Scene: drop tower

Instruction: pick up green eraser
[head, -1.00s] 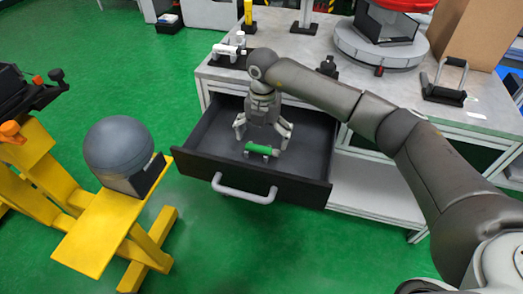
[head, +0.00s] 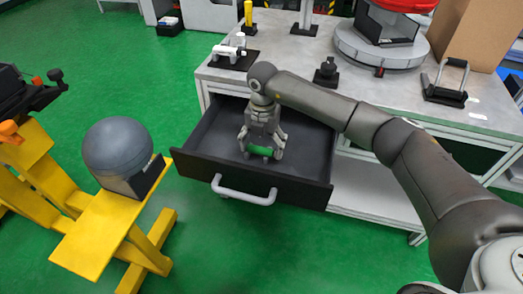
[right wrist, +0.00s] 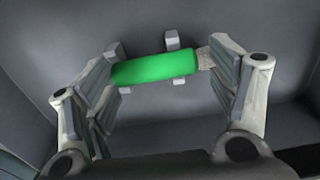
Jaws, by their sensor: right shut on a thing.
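The green eraser (head: 259,150) is in the open dark drawer (head: 222,174), low down inside it. My right gripper (head: 262,152) reaches down into the drawer and is shut on the eraser. In the right wrist view the green eraser (right wrist: 155,68) lies across between the two fingers of my right gripper (right wrist: 163,72), with a grey, rough end at its right. Small light grey blocks show beside it. I cannot tell whether it touches the drawer floor. My left gripper is not in view.
The drawer's handle (head: 244,190) faces the front. The worktop (head: 300,75) above holds a round grey base (head: 382,50), a black stand (head: 326,72) and a clamp-like tool (head: 445,82). A yellow stand (head: 95,235) with a grey ball (head: 117,147) is at the left.

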